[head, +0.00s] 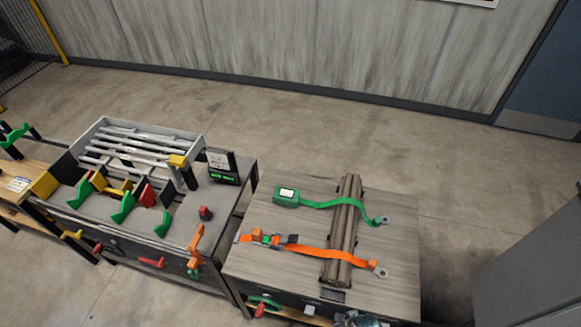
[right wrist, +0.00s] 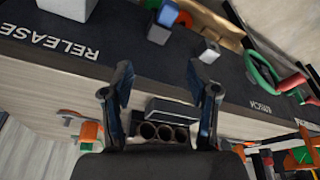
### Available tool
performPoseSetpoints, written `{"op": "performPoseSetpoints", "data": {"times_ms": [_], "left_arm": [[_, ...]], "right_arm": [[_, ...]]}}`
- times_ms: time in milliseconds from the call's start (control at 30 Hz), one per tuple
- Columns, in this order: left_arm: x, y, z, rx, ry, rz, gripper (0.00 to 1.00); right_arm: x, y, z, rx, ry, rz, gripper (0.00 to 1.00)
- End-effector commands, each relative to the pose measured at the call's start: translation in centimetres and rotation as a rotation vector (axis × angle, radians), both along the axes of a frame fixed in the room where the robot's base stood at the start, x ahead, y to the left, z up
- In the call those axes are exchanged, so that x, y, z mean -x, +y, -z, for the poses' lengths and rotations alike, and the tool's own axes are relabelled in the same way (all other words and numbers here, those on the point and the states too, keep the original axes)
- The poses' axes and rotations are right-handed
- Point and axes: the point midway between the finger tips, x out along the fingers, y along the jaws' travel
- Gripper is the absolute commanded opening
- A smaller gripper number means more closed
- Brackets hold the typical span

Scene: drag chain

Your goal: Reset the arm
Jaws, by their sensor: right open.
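My right gripper (right wrist: 163,88) is open in the right wrist view. Its two dark fingers stand apart, with no object clearly held between them. Beyond them is a dark panel (right wrist: 130,62) with upside-down RELEASE lettering. A small block with three round openings (right wrist: 163,133) shows between the finger bases; I cannot tell whether it is part of my gripper. In the head view, a grey rounded part (head: 357,319) shows at the bottom edge; I cannot tell what it is. My left gripper is not in view.
The right bench (head: 390,280) carries a bundle of brown bars (head: 345,225), a green strap (head: 335,203) and an orange strap (head: 310,249). The left bench (head: 190,225) holds a grey slatted frame (head: 135,143) and coloured handles. Open floor (head: 300,125) lies behind them.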

Motion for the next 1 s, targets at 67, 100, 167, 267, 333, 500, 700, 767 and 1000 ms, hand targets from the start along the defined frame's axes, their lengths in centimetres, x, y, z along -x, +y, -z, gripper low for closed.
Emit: {"op": "performPoseSetpoints", "data": {"times_ms": [67,100,167,267,333,500,700,767,1000], "left_arm": [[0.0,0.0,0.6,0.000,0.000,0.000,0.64],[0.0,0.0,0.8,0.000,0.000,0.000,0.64],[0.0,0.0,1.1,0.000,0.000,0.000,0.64],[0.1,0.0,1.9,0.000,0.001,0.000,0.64],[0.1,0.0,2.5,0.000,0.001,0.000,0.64],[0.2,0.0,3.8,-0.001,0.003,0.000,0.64],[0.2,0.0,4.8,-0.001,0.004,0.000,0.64],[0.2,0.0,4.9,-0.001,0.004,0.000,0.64],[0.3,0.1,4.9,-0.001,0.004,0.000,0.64]], "right_arm": [[0.3,0.0,3.6,0.002,0.019,-0.002,0.59],[0.6,0.0,5.5,0.002,0.026,-0.003,0.59],[1.1,0.0,8.8,0.003,0.039,-0.005,0.59],[2.9,-0.3,15.0,0.006,0.064,-0.009,0.59],[4.8,-0.6,19.6,0.009,0.084,-0.013,0.59],[11.5,-1.6,29.1,0.015,0.130,-0.024,0.59],[18.6,-2.9,34.3,0.020,0.166,-0.032,0.59],[19.7,-3.2,34.9,0.020,0.169,-0.034,0.59],[21.1,-3.5,35.4,0.022,0.174,-0.036,0.59]]}}
